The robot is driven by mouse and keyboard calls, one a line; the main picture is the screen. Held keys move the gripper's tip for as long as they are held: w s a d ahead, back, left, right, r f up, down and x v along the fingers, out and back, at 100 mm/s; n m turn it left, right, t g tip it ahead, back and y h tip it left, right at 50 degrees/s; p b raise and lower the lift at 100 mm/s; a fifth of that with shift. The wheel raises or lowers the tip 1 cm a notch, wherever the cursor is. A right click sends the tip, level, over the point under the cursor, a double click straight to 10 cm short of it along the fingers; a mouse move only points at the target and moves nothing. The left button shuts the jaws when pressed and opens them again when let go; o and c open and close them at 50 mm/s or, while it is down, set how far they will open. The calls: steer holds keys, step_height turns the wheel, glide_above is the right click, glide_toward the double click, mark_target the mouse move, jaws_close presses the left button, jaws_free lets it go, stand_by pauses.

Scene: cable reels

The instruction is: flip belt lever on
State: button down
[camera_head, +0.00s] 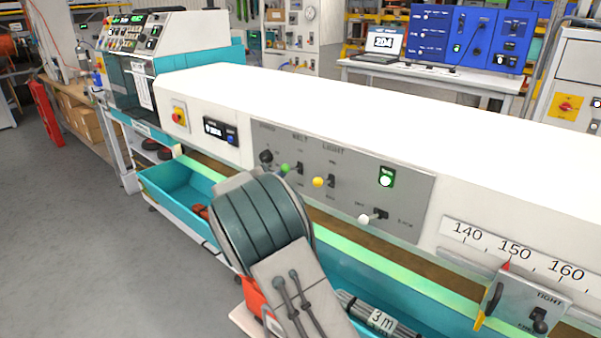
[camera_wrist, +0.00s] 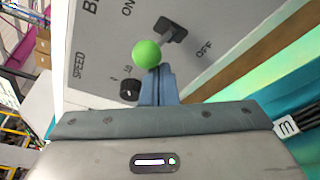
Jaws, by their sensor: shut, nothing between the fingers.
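The belt lever has a green ball knob (camera_wrist: 146,54) on a dark stem in the wrist view, between the printed ON and OFF marks. I cannot tell which way it is set. In the head view the green knob (camera_head: 285,168) stands out from the grey control panel (camera_head: 402,182), under the BELT label. My gripper (camera_wrist: 156,72) is shut and empty, its fingertips right at the green knob's lower edge in the wrist view. I cannot tell whether they touch it. In the head view my arm hides the gripper.
A dark speed knob (camera_wrist: 130,90) sits close beside my fingers. The yellow light lever (camera_head: 318,182) and a white-knobbed lever (camera_head: 364,219) are to the right on the panel. A teal bin (camera_head: 172,188) stands below the machine at left.

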step_height(320, 180, down, 3)
steer(key=w+a+b, duration=0.2)
steer(key=a, duration=0.1)
steer(key=r+b+v, duration=0.1)
steer(key=v, duration=0.9)
steer(key=shift+r, duration=0.4)
steer(key=shift+d, duration=0.25)
